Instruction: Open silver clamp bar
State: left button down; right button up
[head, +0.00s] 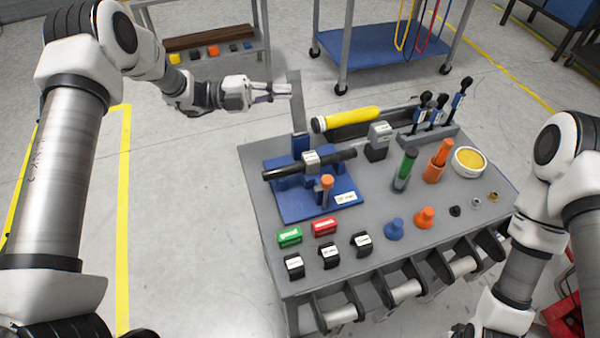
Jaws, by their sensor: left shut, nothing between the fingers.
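The silver clamp bar (296,103) stands upright, tilted slightly, at the back left of the grey table. Its lower end meets a blue post (300,147) on the blue fixture (300,203). A dark shaft (338,161) lies across the fixture, with a grey labelled block (311,161) around its middle and an orange-topped peg (327,186) in front. My left gripper (283,91) is shut and empty, its tips just left of the bar's upper part. I cannot tell whether they touch it. My right arm is at the lower right; its gripper is not visible.
Green (289,236) and red (324,226) labelled blocks lie in front. Open floor lies left of the table (383,200).

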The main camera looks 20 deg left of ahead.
pick_arm(q)
jog(key=shift+w+a+f, duration=0.15)
jog(key=shift+w, duration=0.1)
dwell(0.4)
jog(key=r+v, duration=0.1)
jog(key=v, duration=1.1)
jog(key=shift+f, duration=0.4)
